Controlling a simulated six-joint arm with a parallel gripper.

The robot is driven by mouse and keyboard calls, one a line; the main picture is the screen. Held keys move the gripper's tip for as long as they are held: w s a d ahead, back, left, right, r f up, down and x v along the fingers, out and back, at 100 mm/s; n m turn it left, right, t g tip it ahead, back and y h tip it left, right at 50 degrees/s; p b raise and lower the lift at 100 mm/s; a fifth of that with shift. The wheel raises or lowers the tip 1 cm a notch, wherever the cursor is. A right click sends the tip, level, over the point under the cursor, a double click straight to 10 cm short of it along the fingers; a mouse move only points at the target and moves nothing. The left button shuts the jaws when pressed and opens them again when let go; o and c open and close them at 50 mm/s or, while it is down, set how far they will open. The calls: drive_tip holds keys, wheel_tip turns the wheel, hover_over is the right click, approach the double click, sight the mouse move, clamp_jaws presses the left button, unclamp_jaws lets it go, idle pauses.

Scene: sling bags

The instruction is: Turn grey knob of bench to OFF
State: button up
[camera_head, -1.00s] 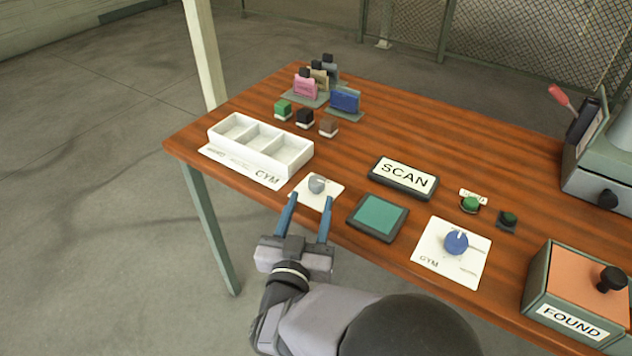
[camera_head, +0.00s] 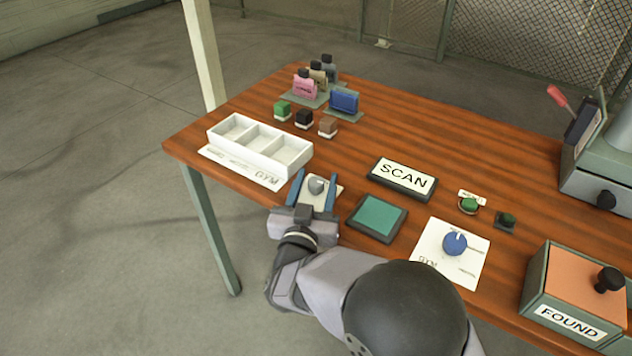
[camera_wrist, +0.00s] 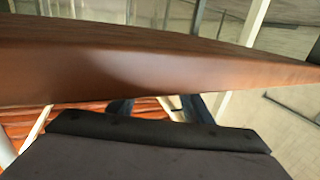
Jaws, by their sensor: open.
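The grey knob (camera_head: 316,185) sits on a white plate (camera_head: 331,192) near the front edge of the wooden bench (camera_head: 440,140). My gripper (camera_head: 314,180) is open, with one blue finger on each side of the knob in the head view. Whether the fingers touch the knob cannot be told. In the wrist view, the gripper's dark fingers (camera_wrist: 160,108) are partly hidden behind the brown bench edge (camera_wrist: 150,65), and the knob is not visible. The plate's markings are mostly covered by the gripper.
A white three-part tray (camera_head: 260,146) stands left of the knob. A teal pad (camera_head: 377,217) and a SCAN sign (camera_head: 403,178) are to its right. Small bags (camera_head: 305,86) stand at the back.

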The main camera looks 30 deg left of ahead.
sight(316, 188)
drive_tip(key=c, duration=1.1)
drive_tip(key=shift+o, duration=0.2)
drive_tip(key=shift+n+g+y+b, duration=0.5)
drive_tip(key=shift+n+y, duration=0.3)
drive_tip(key=shift+y, duration=0.3)
drive_tip(key=o, duration=1.1)
drive_tip(key=shift+c, duration=0.2)
drive_tip(key=shift+v, duration=3.7)
